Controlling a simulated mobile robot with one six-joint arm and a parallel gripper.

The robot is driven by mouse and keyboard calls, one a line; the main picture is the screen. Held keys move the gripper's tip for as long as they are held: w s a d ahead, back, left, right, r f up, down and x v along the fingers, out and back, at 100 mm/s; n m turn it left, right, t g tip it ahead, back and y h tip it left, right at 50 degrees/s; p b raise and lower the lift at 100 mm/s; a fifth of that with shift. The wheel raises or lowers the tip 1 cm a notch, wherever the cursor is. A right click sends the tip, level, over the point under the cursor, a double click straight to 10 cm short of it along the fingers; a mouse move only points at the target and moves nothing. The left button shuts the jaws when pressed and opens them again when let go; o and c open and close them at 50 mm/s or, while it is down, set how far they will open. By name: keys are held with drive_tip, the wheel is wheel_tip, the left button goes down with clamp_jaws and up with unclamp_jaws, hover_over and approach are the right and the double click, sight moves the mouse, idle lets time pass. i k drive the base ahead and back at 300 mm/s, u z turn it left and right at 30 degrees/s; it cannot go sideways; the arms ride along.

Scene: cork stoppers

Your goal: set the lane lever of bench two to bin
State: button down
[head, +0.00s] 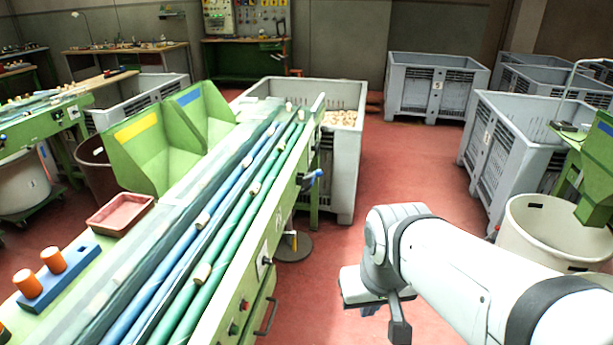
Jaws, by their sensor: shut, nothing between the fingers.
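A green sorting bench (225,315) with blue and green rollers runs from the near left towards the back. Several corks lie along its rollers. A blue-handled lever (312,177) sticks out from its right side near the far end. A small dark knob (267,260) sits on the side panel nearer to me. I cannot read which bench number this is, or which setting the lever has. My gripper (386,316) is shut and empty, over the red floor right of the bench, apart from the lever.
A grey crate (343,165) holding corks stands at the bench's far end. Grey crates (432,88) line the back right. A cream tub (545,235) stands right of my arm. A red tray (120,214) and blue block with orange pegs (62,280) lie on the bench. The middle floor is clear.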

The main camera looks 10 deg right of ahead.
sight(319, 172)
drive_tip(key=u, duration=0.5)
drive_tip(key=k, duration=0.2)
drive_tip(key=z, duration=1.25)
drive_tip(key=i, duration=1.9)
drive_tip(key=u, duration=0.3)
